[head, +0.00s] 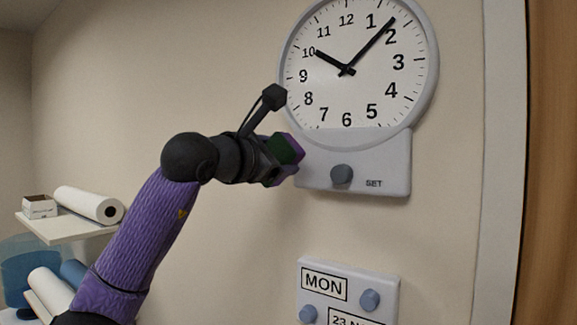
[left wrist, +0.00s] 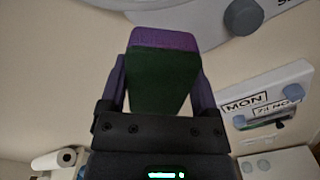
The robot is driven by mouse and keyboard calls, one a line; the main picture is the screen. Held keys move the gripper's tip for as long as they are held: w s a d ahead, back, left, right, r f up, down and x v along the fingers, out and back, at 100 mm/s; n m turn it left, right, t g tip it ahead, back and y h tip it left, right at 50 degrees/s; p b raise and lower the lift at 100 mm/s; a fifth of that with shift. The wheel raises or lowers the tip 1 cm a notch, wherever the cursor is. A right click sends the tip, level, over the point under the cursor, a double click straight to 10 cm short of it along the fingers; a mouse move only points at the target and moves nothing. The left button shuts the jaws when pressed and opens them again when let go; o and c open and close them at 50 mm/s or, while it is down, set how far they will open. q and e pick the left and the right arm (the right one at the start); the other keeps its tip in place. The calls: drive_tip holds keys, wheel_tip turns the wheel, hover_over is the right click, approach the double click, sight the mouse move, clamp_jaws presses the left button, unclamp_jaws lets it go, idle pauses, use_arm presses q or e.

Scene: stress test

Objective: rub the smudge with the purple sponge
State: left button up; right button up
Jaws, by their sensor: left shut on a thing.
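The sponge (head: 284,149) is a purple block with a dark green layer. In the left wrist view the green face (left wrist: 160,82) fills the space between my fingers, with a purple band at its far end. My left gripper (head: 287,161) is shut on the sponge. It holds it by the wall, just left of the lower panel of the clock; I cannot tell whether the sponge touches anything. I cannot make out a smudge in either view. My right gripper is not in view.
The round wall clock (head: 347,95) has a lower panel (head: 385,160) with a dark knob (head: 341,174) marked SET. A calendar box (head: 380,277) reading MON with blue-grey knobs is below. A shelf (head: 75,228) with a paper roll (head: 88,205) and small box (head: 39,207) is at left.

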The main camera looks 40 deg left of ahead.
use_arm(q)
drive_tip(key=shift+s+d, duration=0.1)
drive_tip(key=shift+s, duration=0.55)
drive_tip(key=shift+s+d+b, duration=0.15)
drive_tip(key=shift+s+b, duration=0.4)
drive_tip(key=shift+s, duration=1)
